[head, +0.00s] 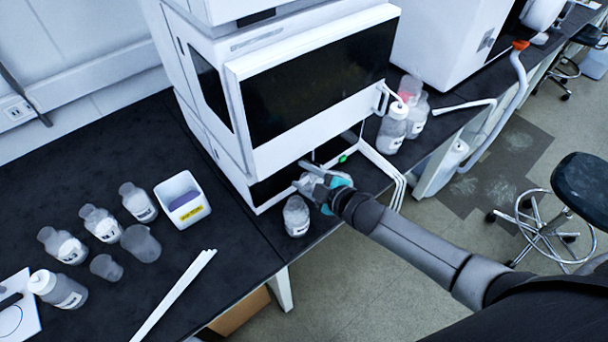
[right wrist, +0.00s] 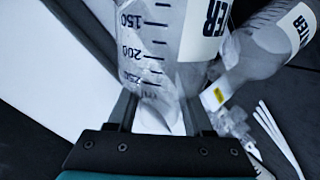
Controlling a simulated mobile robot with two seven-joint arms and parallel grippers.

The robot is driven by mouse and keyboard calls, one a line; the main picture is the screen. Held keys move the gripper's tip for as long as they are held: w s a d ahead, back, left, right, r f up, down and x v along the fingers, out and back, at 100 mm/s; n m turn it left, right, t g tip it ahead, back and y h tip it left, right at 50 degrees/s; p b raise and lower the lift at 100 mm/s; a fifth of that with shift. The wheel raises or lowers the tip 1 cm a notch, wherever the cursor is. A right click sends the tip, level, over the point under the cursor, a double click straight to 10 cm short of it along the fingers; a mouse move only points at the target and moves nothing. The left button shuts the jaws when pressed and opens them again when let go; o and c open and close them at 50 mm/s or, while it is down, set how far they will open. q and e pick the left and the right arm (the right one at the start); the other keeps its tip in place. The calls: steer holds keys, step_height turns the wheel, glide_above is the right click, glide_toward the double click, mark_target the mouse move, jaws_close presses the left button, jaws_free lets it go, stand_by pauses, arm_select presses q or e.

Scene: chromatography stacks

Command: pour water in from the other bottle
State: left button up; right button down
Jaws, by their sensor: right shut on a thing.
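My right gripper (head: 316,183) reaches in from the right in the head view and is shut on a clear bottle (head: 308,186), which is partly hidden by the gripper. In the right wrist view this bottle (right wrist: 160,45) sits between the two fingers, with scale marks and part of a white label showing. A second clear bottle (head: 297,216) with a white label stands on the black bench just in front of the gripper. In the right wrist view a bottle with a water label (right wrist: 262,55) is beside the held one. The water levels are hard to tell. My left gripper is out of view.
A large white instrument (head: 310,85) stands close behind the gripper. Wash bottles (head: 392,128) stand to its right. Several bottles (head: 104,224), a small white bin (head: 182,199) and long white strips (head: 175,295) are on the left bench. The bench's front edge is near the standing bottle.

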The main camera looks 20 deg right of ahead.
steer(key=shift+n+p, duration=0.3)
steer(key=shift+h, duration=0.3)
steer(key=shift+f+n+p, duration=0.1)
steer(key=shift+n+p, duration=0.2)
steer(key=shift+n, duration=0.1)
stand_by(0.4)
steer(key=shift+a+n+h+p, duration=0.1)
steer(key=shift+n+h+p, duration=0.3)
steer(key=shift+h+p, duration=0.1)
stand_by(0.6)
steer(key=shift+n, duration=0.3)
